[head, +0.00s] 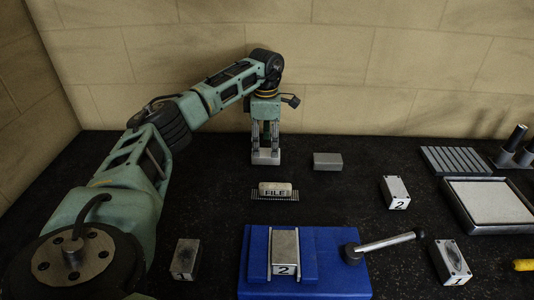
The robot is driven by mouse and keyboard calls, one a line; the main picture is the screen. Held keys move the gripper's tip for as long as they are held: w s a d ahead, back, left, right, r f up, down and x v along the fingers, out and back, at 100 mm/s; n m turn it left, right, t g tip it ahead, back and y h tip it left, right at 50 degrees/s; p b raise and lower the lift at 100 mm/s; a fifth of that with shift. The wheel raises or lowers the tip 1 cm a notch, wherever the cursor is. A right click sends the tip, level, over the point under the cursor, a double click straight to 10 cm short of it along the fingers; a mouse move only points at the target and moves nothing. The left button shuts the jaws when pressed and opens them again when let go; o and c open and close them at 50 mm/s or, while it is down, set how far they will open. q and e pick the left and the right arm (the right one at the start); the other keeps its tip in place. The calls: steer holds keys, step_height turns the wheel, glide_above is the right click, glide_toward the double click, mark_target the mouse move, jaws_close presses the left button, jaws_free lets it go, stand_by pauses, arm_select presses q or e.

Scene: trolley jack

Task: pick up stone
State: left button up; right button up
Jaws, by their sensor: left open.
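My left gripper (265,148) points straight down near the back wall, its two fingers apart. A small pale grey block (265,158) shows right at its fingertips; I cannot tell whether the fingers touch it. A plain grey block (327,161) lies just to the right of the gripper. My right gripper is not in view.
A blue base (345,285) with a lever handle (385,242) holds a block marked 2 at the front. Metal blocks stand at left (185,258), right (395,191) and front right (450,262). A pale-topped tray (490,204) and slotted plate (460,161) lie right. The wall is close behind.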

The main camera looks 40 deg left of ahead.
mark_target(266, 152)
arm_select(q)
step_height(266, 152, down, 4)
steer(key=shift+r+p, duration=0.1)
steer(key=shift+p, duration=0.6)
steer(key=shift+f, duration=0.45)
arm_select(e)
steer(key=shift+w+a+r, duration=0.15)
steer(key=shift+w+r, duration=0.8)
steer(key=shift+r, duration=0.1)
